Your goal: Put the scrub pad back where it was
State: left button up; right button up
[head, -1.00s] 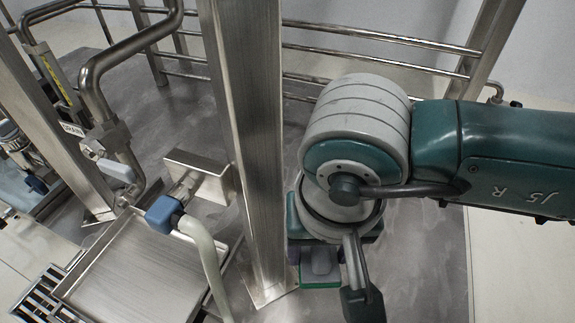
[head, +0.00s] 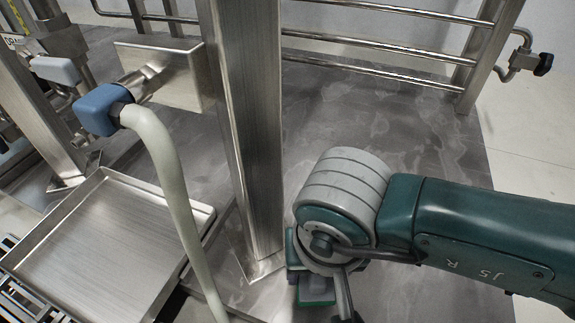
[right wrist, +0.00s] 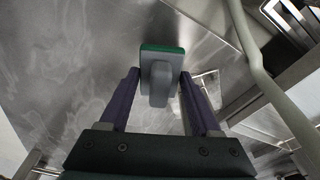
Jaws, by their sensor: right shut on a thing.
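The scrub pad (right wrist: 161,48) has a green pad face and a grey handle block. It sits between the two purple fingers of my right gripper (right wrist: 160,78), which is shut on it by the handle. In the head view the scrub pad (head: 316,289) shows partly below my right wrist, just right of the foot of the steel post. I cannot tell whether it touches the grey floor plate below it. My left gripper is not in view.
An upright steel post (head: 245,130) stands close left of my right gripper. Left of it are a pale hose (head: 165,165) with a blue fitting and a steel tray (head: 100,245). Rails (head: 390,38) run along the back. The floor plate (head: 400,135) behind my arm is clear.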

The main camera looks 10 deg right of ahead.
aim_at(319, 284)
notch_tip(319, 284, down, 4)
jog(key=b, duration=0.3)
jog(key=shift+f, duration=0.15)
jog(key=o, duration=1.2)
jog(key=r+p, duration=0.3)
jog(key=s+r+p, duration=0.1)
jog(key=r+p, duration=0.2)
jog(key=r, duration=0.1)
jog(key=r+p, duration=0.4)
jog(key=shift+s+a, duration=0.15)
jog(key=shift+s, duration=0.05)
jog(key=shift+s+r+p, duration=0.15)
jog(key=shift+r+p, duration=0.3)
jog(key=shift+r, duration=0.15)
